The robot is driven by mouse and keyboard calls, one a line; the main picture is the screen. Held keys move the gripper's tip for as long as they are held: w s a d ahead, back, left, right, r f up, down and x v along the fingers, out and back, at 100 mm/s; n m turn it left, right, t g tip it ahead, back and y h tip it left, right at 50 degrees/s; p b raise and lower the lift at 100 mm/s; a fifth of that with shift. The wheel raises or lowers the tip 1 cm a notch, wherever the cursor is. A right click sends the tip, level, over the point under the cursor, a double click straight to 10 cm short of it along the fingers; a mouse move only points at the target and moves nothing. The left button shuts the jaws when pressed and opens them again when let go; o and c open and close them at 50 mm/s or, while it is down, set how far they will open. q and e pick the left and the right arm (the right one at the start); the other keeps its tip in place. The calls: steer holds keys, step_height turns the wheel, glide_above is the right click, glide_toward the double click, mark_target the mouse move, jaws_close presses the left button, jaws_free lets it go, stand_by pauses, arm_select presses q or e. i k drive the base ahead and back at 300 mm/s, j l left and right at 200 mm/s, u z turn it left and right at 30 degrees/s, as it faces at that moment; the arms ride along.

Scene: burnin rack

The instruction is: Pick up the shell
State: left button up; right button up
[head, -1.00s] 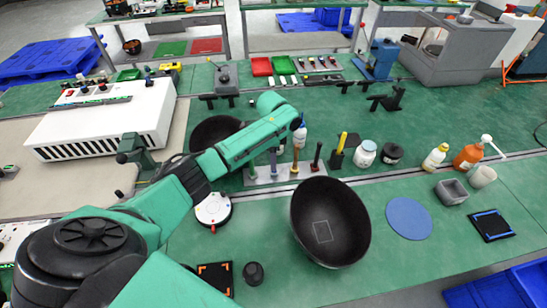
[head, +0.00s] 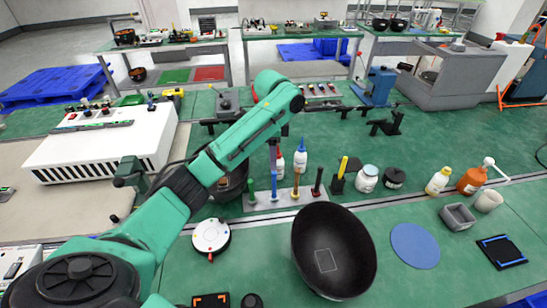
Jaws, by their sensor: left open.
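A large black bowl-like shell (head: 345,235) lies on the green bench at the front middle. Its open side faces me, tilted, with a pale square outline inside. A second dark bowl (head: 236,186) is partly hidden behind my left arm. My left gripper (head: 291,103) is at the far end of the green arm, raised above the bench, beyond and up-left of the front shell and clear of it. It is open and holds nothing I can see; its fingers are mostly hidden by the wrist. My right gripper is not in view.
A rack of coloured-handled tools (head: 262,204) stands just behind the front shell. A blue round mat (head: 414,246) lies to its right, a white round device (head: 211,236) to its left. Bottles and jars stand back right. A large white box (head: 105,138) is at left.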

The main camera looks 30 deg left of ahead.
mark_target(334, 252)
steer(key=k, duration=2)
